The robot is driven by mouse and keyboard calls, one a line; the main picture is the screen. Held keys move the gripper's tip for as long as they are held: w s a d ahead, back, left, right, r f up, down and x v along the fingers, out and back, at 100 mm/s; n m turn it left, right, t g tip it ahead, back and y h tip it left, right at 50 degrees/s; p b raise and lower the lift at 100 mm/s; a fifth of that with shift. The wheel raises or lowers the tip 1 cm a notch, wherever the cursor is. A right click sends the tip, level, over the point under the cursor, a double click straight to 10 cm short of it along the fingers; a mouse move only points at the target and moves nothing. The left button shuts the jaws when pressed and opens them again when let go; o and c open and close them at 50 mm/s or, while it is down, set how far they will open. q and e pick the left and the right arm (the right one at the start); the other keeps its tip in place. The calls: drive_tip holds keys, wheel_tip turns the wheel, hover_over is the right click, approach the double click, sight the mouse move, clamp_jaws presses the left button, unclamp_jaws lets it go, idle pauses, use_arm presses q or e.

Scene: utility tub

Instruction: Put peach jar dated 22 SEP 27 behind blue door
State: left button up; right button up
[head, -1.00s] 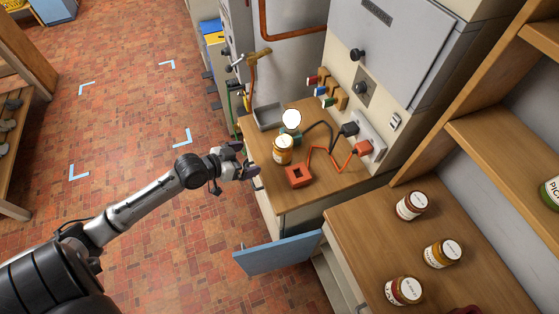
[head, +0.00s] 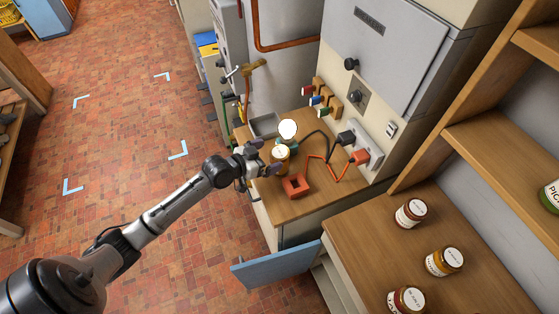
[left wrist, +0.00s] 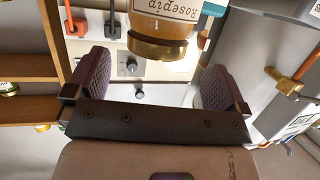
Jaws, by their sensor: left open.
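My left gripper (head: 262,160) is open at the left side of an orange-yellow jar (head: 281,157) with a white lid label, standing on the wooden counter. The blue door (head: 277,266) stands swung open below the counter. My right gripper is out of view.
A red-orange square block (head: 296,186), a round white disc (head: 288,129), cables and plugs (head: 358,157) and a grey tray (head: 263,125) crowd the counter. Wooden shelves (head: 490,135) rise at right. The brick floor at left is clear.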

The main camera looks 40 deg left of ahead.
sight(279, 153)
use_arm(q)
drive_tip(key=shift+x, duration=2.5)
drive_tip(key=shift+s+d+f, duration=0.1)
drive_tip(key=shift+d, duration=0.15)
drive_tip(key=shift+c, duration=0.4)
drive_tip(key=c, duration=1)
drive_tip(key=shift+c, duration=1.3)
